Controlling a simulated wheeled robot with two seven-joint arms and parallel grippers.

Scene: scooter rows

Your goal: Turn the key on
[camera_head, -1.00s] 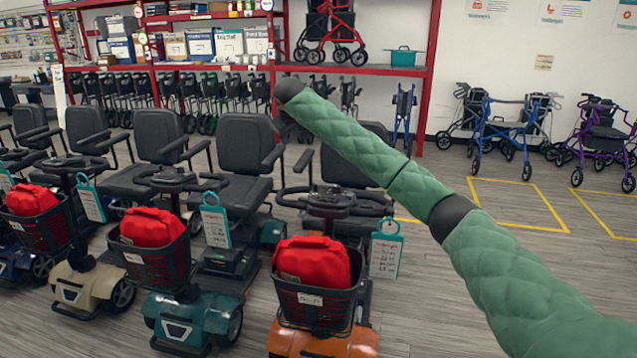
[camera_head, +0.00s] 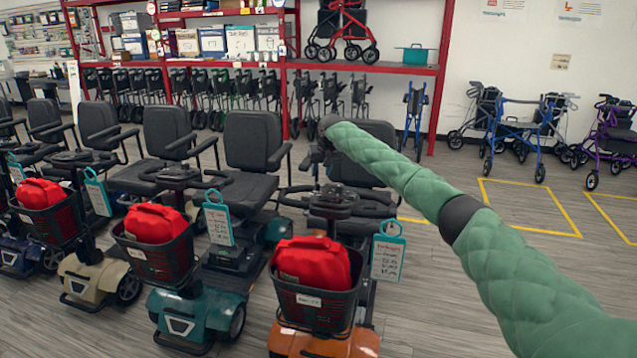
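An orange scooter (camera_head: 325,342) stands at the front with a black seat, a front basket (camera_head: 316,310) holding a red bag (camera_head: 313,262), and a teal-edged tag (camera_head: 388,256). Its dark control console (camera_head: 334,202) sits on the tiller behind the bag. No key can be made out on it. My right arm, in green quilted cover, reaches in from the right. Its dark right gripper (camera_head: 325,168) hangs above the console against the black seat. Whether its fingers are open or shut is not clear. My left gripper is not in view.
A teal scooter (camera_head: 200,315) and a cream scooter (camera_head: 90,277) stand to the left, with more beyond. Their baskets hold red bags. A red shelf (camera_head: 440,90) stands behind. Rollators, such as a blue one (camera_head: 520,130), are at the right.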

